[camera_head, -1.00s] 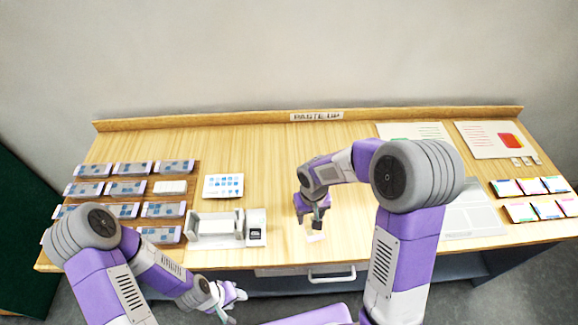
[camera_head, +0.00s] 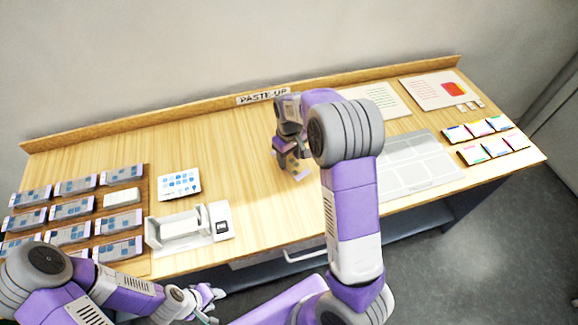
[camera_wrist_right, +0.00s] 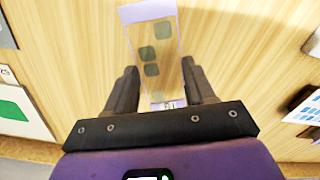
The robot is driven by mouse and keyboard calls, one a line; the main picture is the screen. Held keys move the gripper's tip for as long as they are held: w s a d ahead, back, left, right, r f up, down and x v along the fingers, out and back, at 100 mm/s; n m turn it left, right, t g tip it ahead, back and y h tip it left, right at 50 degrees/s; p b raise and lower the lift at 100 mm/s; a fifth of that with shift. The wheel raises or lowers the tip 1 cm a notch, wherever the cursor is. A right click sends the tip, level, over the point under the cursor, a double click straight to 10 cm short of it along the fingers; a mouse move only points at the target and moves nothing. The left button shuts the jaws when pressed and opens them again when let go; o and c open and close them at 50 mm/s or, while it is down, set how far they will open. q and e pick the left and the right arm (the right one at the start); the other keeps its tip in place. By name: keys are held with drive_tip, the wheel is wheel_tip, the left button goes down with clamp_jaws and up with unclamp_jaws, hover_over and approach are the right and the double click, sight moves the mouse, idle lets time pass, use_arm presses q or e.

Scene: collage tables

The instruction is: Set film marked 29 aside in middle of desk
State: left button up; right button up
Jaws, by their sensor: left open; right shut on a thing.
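A clear film (camera_wrist_right: 153,50) with dark green rounded patches and a pale strip with a small label shows in the right wrist view. The label is too small to read. My right gripper (camera_wrist_right: 165,95) is shut on the film's labelled end. In the head view this gripper (camera_head: 296,168) is over the middle of the desk (camera_head: 245,185), with a pale bit of the film (camera_head: 302,176) under its fingers. I cannot tell whether the film touches the wood. My left gripper (camera_head: 214,305) is open and empty in front of the desk's near edge.
Several film packs (camera_head: 122,222) fill a rack at the left. A white holder (camera_head: 180,230) and a blue-patterned card (camera_head: 179,184) stand right of it. A grey layout board (camera_head: 412,165), printed sheets (camera_head: 437,90) and coloured pads (camera_head: 484,128) are at the right. Wood around the right gripper is clear.

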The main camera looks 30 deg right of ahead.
sight(290, 162)
drive_tip(key=shift+f+b, duration=0.55)
drive_tip(key=shift+f, duration=1.8)
drive_tip(key=shift+f, duration=0.1)
drive_tip(key=o, duration=1.1)
wheel_tip(290, 162, up, 12)
drive_tip(key=p, duration=0.3)
